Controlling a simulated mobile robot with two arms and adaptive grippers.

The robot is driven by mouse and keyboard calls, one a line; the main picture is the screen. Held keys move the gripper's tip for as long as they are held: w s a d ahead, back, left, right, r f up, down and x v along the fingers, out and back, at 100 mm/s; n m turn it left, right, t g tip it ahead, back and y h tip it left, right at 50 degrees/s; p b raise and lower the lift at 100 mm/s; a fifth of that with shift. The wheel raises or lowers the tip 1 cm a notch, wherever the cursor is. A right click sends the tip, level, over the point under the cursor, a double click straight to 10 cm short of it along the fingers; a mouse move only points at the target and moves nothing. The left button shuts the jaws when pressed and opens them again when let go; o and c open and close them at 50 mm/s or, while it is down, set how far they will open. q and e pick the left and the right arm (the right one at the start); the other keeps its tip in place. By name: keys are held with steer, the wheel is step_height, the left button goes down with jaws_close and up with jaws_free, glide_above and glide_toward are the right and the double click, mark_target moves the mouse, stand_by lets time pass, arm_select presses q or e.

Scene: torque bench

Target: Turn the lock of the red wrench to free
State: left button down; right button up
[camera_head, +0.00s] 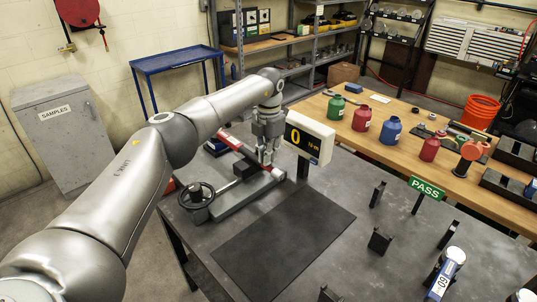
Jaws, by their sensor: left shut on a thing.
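The red wrench (235,144) lies across the grey torque tester (222,203), running from upper left to lower right. My left gripper (267,161) points down at the wrench's right end and is shut on it. The fingers cover that end, so I cannot make out the lock or its setting. The tester's display (309,137) stands just right of the gripper and reads 0 N m. My right gripper is not in view.
A black handwheel (195,195) sits at the tester's left front. A dark mat (283,240) lies in front, bare. Black holders (379,241), a green PASS sign (426,188) and a blue-and-white piece marked 60 (444,276) stand to the right. A wooden bench (345,135) with bottles is behind.

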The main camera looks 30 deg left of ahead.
arm_select(q)
steer(key=c, duration=1.6)
jaws_free()
step_height(320, 180, up, 12)
